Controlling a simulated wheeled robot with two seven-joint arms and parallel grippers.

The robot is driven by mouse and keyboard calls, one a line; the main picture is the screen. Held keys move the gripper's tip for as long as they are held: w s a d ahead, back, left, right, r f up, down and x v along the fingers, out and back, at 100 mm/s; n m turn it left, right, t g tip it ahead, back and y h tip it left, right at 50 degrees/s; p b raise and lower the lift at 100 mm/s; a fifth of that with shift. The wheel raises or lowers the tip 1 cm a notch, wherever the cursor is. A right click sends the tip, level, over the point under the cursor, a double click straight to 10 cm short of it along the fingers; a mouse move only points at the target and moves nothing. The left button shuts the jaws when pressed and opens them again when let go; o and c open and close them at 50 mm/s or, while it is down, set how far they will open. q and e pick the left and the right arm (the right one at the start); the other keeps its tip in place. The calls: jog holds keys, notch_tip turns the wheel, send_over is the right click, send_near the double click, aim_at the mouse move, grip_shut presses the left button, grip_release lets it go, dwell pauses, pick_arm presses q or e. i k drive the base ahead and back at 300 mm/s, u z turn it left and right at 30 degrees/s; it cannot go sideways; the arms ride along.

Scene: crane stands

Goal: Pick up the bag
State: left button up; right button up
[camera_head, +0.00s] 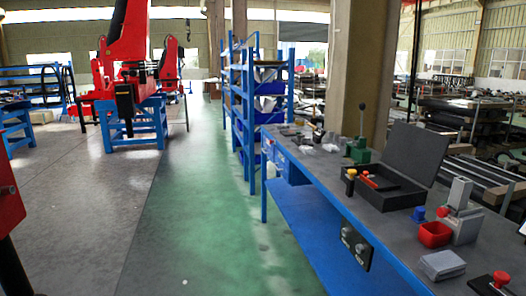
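I cannot clearly make out a bag. A small pale crumpled item (331,147) lies on the far part of the blue workbench (310,172), too small to identify. Pale items (265,104) also sit in the bins of the blue shelf rack, and I cannot tell what they are. Neither of my grippers shows in this view.
On the bench stand an open black case (386,190), a red bin (434,234) and a green lever press (359,150). The shelf rack (247,120) stands beyond the bench, near a pillar (362,75). The green floor lane (215,200) is clear. Red machinery on blue stands (133,128) is at left.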

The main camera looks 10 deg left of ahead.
aim_at(307, 150)
jog(key=u, duration=0.9)
jog(key=i, duration=1.75)
jog(key=u, duration=0.4)
jog(key=i, duration=1.95)
jog(key=z, duration=0.85)
